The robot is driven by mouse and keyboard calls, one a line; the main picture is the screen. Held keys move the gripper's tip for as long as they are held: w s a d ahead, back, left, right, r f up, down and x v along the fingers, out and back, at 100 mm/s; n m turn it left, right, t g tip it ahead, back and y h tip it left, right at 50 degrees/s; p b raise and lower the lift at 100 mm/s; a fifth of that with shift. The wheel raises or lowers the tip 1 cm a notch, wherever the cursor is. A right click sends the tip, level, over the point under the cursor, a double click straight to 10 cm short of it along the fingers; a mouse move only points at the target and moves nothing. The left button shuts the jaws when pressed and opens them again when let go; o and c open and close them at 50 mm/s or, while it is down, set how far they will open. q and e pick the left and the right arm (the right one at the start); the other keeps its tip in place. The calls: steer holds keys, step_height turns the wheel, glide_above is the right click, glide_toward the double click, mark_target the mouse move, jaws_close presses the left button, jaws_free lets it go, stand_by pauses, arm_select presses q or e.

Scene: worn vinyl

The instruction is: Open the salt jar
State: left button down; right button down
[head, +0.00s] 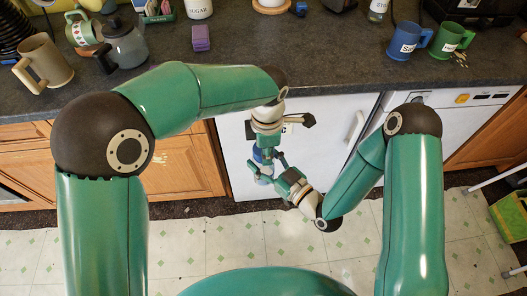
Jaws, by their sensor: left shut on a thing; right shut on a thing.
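A small blue jar (261,157), which I take to be the salt jar, is held in the air in front of the white appliance doors. My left gripper (262,143) comes down from above and is shut at the jar's top. My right gripper (271,171) reaches in from the lower right and is shut on the jar's lower part. The grippers hide much of the jar, its label and its lid. I cannot tell whether lid and jar are apart.
The dark worktop (330,60) runs behind my arms. The floor in front is largely clear.

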arm_select(q)
steer(key=shift+w+r, duration=0.15)
steer(key=shift+w, duration=0.1)
steer(key=c, duration=1.2)
jaws_free()
steer(key=o, duration=0.4)
steer(key=shift+c, duration=0.2)
steer(key=shift+s, duration=0.1)
